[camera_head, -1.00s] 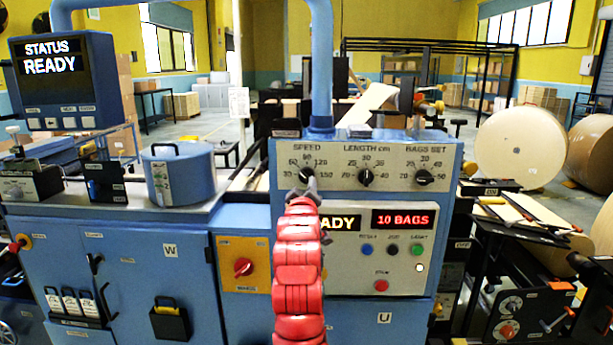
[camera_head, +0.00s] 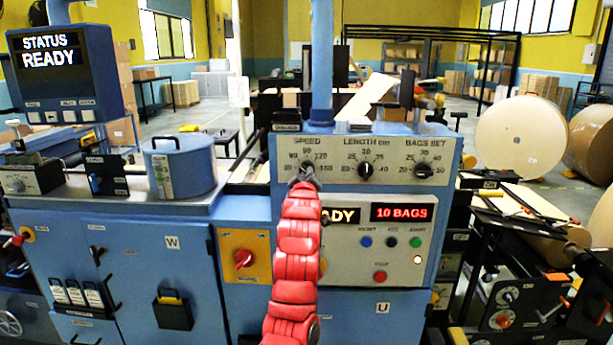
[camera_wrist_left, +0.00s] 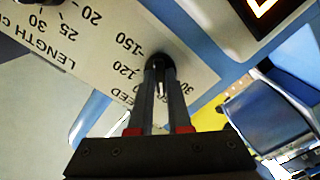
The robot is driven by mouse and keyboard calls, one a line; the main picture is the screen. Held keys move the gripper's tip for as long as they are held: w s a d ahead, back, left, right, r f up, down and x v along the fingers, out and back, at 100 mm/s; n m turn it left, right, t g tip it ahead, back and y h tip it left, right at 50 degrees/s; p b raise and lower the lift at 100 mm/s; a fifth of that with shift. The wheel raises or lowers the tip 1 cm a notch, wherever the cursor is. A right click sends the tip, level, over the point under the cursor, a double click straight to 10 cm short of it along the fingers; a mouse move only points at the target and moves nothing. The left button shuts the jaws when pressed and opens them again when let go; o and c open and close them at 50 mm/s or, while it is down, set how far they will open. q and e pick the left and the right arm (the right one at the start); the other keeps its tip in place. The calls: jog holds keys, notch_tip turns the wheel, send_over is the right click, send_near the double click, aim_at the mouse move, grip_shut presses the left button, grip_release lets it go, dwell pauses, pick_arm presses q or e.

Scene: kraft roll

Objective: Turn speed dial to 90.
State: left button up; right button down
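The speed dial (camera_wrist_left: 158,66) is a small dark knob on the pale panel; its scale shows 30, 60, 90, 120 and 150. In the head view it is mostly hidden behind my left gripper (camera_head: 303,181), at the end of the red arm. In the left wrist view, the two dark fingers of my left gripper (camera_wrist_left: 162,83) are close together, with the knob between their tips, and look shut on it. I cannot read where the dial points. My right gripper is not in view.
The length dial (camera_head: 365,170) and bags dial (camera_head: 424,170) stand to the right on the same panel. Below are a red 10 BAGS display (camera_head: 402,212) and several buttons. A blue post (camera_head: 322,75) rises behind the panel. A red rotary switch (camera_head: 243,259) is at lower left.

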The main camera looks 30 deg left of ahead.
pick_arm(q)
grip_shut()
jog(key=shift+f+m+b, duration=0.1)
jog(key=shift+m+b, duration=4.4)
jog(key=shift+b, duration=1.15)
